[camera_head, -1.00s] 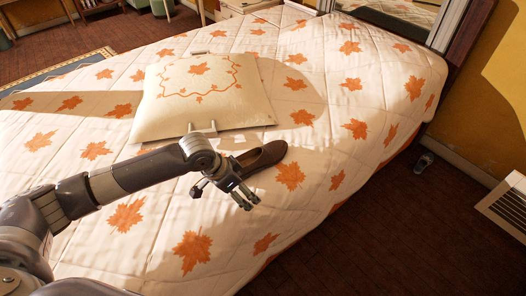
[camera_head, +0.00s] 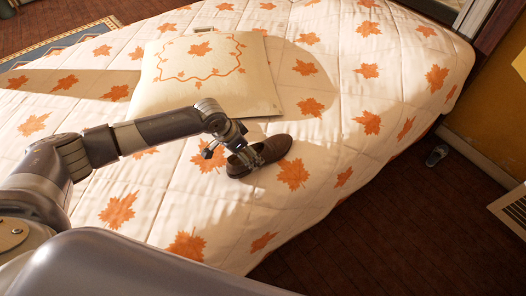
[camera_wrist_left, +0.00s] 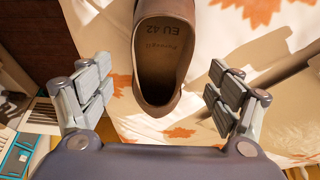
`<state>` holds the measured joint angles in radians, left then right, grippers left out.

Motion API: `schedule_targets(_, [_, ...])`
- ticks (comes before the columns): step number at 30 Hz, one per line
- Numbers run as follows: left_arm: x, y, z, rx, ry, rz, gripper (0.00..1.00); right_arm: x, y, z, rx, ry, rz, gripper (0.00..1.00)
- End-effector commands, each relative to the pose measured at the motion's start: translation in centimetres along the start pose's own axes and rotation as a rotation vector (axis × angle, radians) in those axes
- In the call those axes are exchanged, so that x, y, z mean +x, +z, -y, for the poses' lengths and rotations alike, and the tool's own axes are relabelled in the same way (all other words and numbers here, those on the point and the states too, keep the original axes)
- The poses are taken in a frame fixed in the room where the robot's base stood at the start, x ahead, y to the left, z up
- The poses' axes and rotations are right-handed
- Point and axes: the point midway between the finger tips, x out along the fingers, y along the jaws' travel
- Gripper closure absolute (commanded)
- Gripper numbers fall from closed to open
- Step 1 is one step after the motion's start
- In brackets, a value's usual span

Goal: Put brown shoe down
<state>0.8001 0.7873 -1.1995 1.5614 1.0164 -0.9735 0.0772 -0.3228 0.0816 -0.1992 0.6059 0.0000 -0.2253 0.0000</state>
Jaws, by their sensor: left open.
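The brown shoe (camera_head: 276,147) lies sole down on the leaf-patterned bedspread, just in front of the cushion, in the head view. My left gripper (camera_head: 246,158) is over its rear half and hides part of it. In the left wrist view the shoe (camera_wrist_left: 158,75) shows its open top and pale insole, marked EU 42. The left gripper's fingers (camera_wrist_left: 160,93) are spread wide, one on each side of the heel, with a gap on both sides. My right gripper is not in view.
A cream cushion (camera_head: 205,75) with an orange leaf border lies on the bed behind the shoe. The bedspread (camera_head: 345,130) is clear to the right. The bed edge drops to a dark wooden floor (camera_head: 375,220). A small dark object (camera_head: 437,155) is on the floor.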

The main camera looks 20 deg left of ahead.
Motion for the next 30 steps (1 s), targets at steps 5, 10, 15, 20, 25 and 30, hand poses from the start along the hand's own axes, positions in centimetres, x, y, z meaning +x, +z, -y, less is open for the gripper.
schedule_targets(5, [2.2, -0.1, -0.1, 0.001, 0.001, 0.002, 0.17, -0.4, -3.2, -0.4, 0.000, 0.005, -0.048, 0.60])
schedule_targets(10, [4.2, 0.0, -0.1, 0.000, 0.002, 0.001, 0.17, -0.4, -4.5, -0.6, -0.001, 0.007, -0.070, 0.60])
schedule_targets(15, [4.7, 0.0, -0.1, 0.000, 0.001, 0.000, 0.17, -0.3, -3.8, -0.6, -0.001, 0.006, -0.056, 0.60])
schedule_targets(20, [4.7, 0.0, -0.1, 0.001, 0.001, 0.000, 0.17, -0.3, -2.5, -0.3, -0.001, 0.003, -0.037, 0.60])
schedule_targets(25, [4.7, 0.0, -0.1, 0.001, 0.001, 0.000, 0.53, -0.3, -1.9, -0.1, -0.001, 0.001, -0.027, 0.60])
schedule_targets(30, [4.7, 0.0, -0.1, 0.001, 0.001, 0.000, 0.74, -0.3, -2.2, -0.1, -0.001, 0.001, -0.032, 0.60])
